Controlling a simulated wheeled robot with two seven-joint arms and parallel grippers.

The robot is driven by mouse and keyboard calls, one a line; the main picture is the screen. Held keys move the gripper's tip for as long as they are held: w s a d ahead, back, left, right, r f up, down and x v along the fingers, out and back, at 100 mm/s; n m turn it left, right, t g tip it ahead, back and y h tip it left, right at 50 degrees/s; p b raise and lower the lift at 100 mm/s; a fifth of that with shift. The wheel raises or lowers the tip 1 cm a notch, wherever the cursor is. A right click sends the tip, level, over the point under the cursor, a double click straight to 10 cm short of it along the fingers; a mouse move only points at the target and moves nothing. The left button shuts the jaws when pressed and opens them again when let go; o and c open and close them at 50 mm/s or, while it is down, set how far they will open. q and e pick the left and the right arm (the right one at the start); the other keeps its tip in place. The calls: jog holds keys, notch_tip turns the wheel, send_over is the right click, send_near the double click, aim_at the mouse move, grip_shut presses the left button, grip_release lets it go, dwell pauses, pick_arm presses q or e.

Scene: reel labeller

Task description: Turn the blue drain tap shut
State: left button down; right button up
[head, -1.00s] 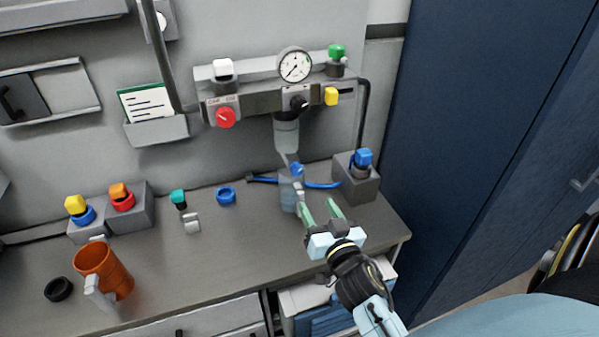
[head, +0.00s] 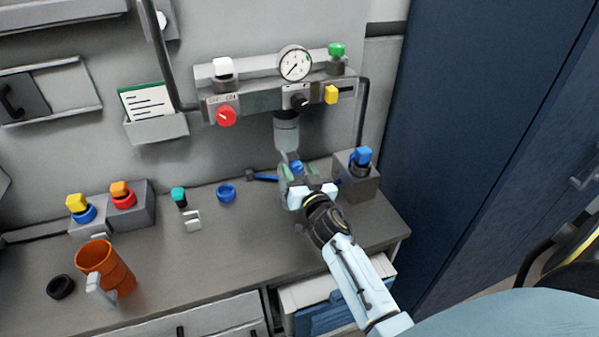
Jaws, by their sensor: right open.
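The blue drain tap (head: 297,167) sits below the grey filter bowl (head: 287,135) that hangs under the regulator bar. My right gripper (head: 297,177) is open and reaches in from the lower right, with its fingers at the tap. The gripper hides the lower part of the tap and most of what lies beneath it. I cannot tell whether the fingers touch the tap. My left gripper is not in view.
A grey block with a blue knob (head: 361,156) stands close on the right.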

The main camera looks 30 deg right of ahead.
jog(key=shift+c, duration=0.2)
jog(key=c, duration=0.9)
jog(key=shift+n, duration=0.3)
jog(key=n, duration=0.3)
jog(key=shift+n, duration=0.4)
jog(key=n+b, duration=0.1)
jog(key=n, duration=0.3)
jog(key=shift+a, duration=0.1)
jog(key=n, duration=0.5)
jog(key=shift+f, duration=0.1)
jog(key=shift+n+b, duration=0.45)
jog(key=shift+n, duration=1.85)
